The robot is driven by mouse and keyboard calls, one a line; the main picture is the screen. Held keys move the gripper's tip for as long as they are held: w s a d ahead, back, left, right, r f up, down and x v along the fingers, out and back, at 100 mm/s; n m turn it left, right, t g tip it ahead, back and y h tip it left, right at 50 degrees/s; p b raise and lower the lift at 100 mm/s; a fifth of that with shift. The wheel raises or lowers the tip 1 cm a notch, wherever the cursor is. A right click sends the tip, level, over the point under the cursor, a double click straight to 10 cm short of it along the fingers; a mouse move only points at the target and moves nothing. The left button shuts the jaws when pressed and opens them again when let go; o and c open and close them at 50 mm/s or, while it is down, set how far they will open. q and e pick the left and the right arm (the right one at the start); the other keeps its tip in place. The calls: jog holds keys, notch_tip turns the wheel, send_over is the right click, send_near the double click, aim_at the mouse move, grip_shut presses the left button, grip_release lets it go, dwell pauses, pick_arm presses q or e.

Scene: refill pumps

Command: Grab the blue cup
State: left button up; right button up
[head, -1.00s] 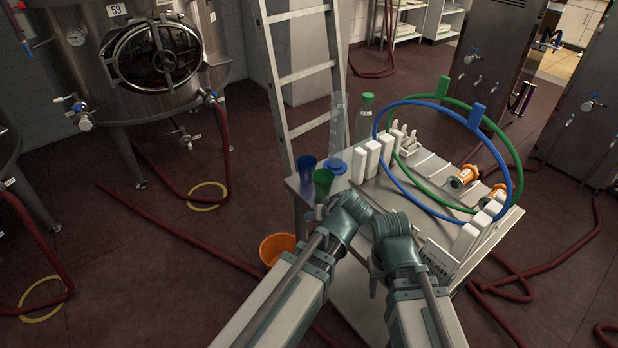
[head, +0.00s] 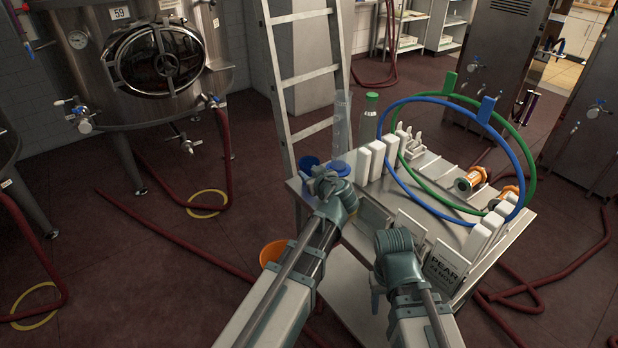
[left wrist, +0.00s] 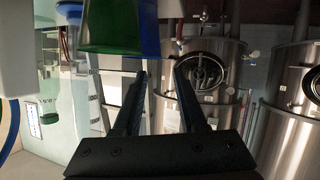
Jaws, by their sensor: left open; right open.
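The blue cup (head: 309,162) stands at the left end of the cart, partly hidden behind my left gripper (head: 322,180). In the left wrist view the blue cup (left wrist: 149,28) shows at the top, beside and partly behind a green cup (left wrist: 108,25). The open, empty left fingers (left wrist: 164,72) point toward the blue cup, their tips just short of it. In the head view the green cup is hidden by my left gripper. My right gripper (head: 394,243) is over the cart's near edge, with its fingers hidden and nothing visibly held.
A clear cylinder with a blue base (head: 341,130) and a green-capped bottle (head: 369,118) stand behind the cups. Blue and green hoops (head: 530,165) rise over the cart (head: 465,275) to the right. An orange bucket (head: 272,252) is below, and a ladder leans behind.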

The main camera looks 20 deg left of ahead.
aim_at(302, 165)
pick_arm(q)
jog(key=shift+b+x, duration=0.35)
jog(key=shift+x, duration=1.2)
jog(key=b+x, duration=0.1)
jog(key=x, duration=0.3)
jog(key=shift+w+f+b, duration=0.1)
jog(key=shift+w+b, duration=0.1)
jog(key=shift+b, duration=0.15)
jog(key=shift+w+a+f, duration=0.1)
jog(key=shift+w+a, duration=0.15)
jog(key=shift+w, duration=0.1)
jog(key=shift+s, duration=0.1)
jog(key=shift+c, duration=0.3)
grip_shut()
